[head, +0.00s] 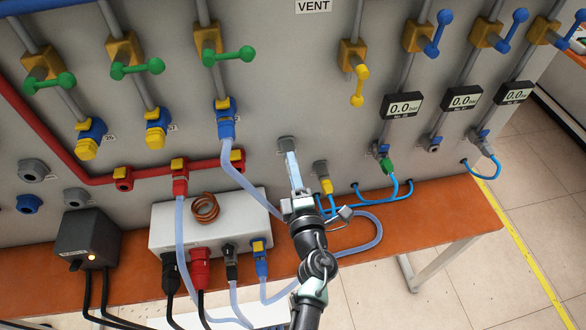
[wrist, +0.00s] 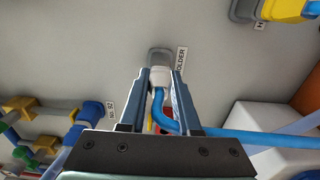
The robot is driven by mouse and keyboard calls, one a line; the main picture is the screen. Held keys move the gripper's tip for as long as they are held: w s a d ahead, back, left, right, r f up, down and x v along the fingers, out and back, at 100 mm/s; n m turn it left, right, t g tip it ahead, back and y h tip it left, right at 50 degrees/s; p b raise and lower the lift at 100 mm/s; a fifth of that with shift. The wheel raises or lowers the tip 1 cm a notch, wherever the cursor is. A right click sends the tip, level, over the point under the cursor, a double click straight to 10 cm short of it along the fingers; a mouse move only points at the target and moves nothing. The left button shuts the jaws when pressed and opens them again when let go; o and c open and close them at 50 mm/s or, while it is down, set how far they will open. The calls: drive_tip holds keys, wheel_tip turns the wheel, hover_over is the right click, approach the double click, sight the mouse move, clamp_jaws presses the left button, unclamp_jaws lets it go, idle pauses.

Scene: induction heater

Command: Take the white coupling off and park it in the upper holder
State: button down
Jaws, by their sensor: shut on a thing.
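My gripper (head: 293,170) is shut on the white coupling (wrist: 159,76), which has a blue hose bending away to the right. The grey holder (wrist: 160,57), with a label reading "OLDER" beside it, is straight ahead of the fingertips in the wrist view. The coupling's front end is at the holder's mouth; I cannot tell how deep it sits. In the head view the same grey holder (head: 286,145) shows just above my fingertips, and the coupling is hidden by my gripper. A yellow coupling (head: 326,186) sits in a grey holder at lower right.
Blue hoses (head: 385,198) run across the panel's lower right. A clear hose (head: 368,230) loops beside my arm. A white box with a copper coil (head: 205,207) stands on the orange bench (head: 450,212) at left. Pressure displays (head: 403,106) are at upper right.

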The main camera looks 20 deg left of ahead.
drive_tip(key=c, duration=0.5)
unclamp_jaws()
drive_tip(key=shift+c, duration=0.2)
drive_tip(key=v, duration=1.3)
drive_tip(key=w+d+r+m+t+h, duration=0.2)
drive_tip(key=w+d+r+m+t, duration=0.15)
drive_tip(key=r, duration=0.65)
drive_tip(key=w+d+r+m+t+h, duration=0.2)
drive_tip(key=d+r+m+t+h, duration=0.15)
drive_tip(key=r, duration=0.65)
drive_tip(key=w+d+r+m+t+h, duration=0.2)
drive_tip(key=d+r+m+t, duration=0.15)
drive_tip(key=r, duration=0.65)
drive_tip(key=s+d+r+m+h+b, duration=0.1)
drive_tip(key=s+d+r+m+h, duration=0.1)
drive_tip(key=r+m+h, duration=0.5)
drive_tip(key=s+d+r+m+b, duration=0.1)
drive_tip(key=s+r+m, duration=0.2)
drive_tip(key=r+m, duration=0.55)
drive_tip(key=s+a+r+n+t+y, duration=0.1)
drive_tip(key=s+r+y, duration=0.3)
drive_tip(key=r, duration=0.6)
drive_tip(key=s+a+t, duration=0.1)
drive_tip(key=s, duration=0.1)
drive_tip(key=shift+s+a+r, duration=0.3)
drive_tip(key=shift+s+a, duration=0.05)
drive_tip(key=shift+a, duration=0.05)
